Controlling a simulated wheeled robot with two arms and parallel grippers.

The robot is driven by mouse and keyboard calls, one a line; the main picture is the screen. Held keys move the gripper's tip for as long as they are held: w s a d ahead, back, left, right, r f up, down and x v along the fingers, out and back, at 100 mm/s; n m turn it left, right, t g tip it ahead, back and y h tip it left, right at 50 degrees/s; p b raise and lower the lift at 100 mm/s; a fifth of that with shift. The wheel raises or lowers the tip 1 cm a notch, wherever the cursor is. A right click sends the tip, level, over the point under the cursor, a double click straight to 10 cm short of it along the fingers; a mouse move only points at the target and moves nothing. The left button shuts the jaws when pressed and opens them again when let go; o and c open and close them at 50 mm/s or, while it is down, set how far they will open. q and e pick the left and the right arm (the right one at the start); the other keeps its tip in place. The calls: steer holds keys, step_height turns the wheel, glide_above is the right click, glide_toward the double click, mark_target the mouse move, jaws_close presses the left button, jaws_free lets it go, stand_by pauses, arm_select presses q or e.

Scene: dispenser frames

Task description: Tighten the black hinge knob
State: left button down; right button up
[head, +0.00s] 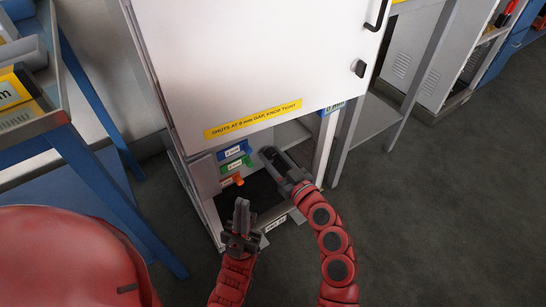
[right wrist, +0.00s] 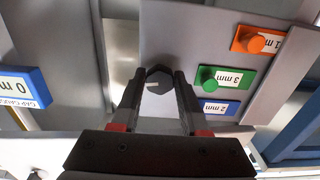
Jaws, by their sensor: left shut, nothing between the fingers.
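The black hinge knob (right wrist: 158,80) is a dark, faceted knob in the right wrist view, with a light mark on its face. My right gripper (right wrist: 159,76) has one fingertip on each side of it, pressed close against it. In the head view my right gripper (head: 268,152) reaches into the opening under the white door (head: 250,60), and the knob there is hidden. My left gripper (head: 243,203) is shut and empty, fingers pointing up, in front of the opening at lower left. The door carries a yellow label (head: 253,119) about a 0 mm gap and a tight knob.
Blue (head: 234,150), green (head: 235,163) and orange (head: 232,181) gauge tags hang on the cabinet's inner left wall. A blue 0 mm gauge (right wrist: 24,87) is on the other side. A blue-framed cart (head: 88,165) stands left. Dark floor is clear at right.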

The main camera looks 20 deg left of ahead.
jaws_close()
steer(key=shift+m, duration=0.4)
steer(key=m, duration=0.3)
steer(key=m+p, duration=0.1)
steer(key=m, duration=0.3)
steer(key=shift+m, duration=0.3)
steer(key=m+p, duration=0.2)
steer(key=m, duration=0.3)
steer(key=shift+r, duration=0.2)
steer(key=m+p, duration=0.2)
steer(key=m, duration=0.4)
steer(key=shift+m+p, duration=0.3)
steer(key=shift+p, duration=0.1)
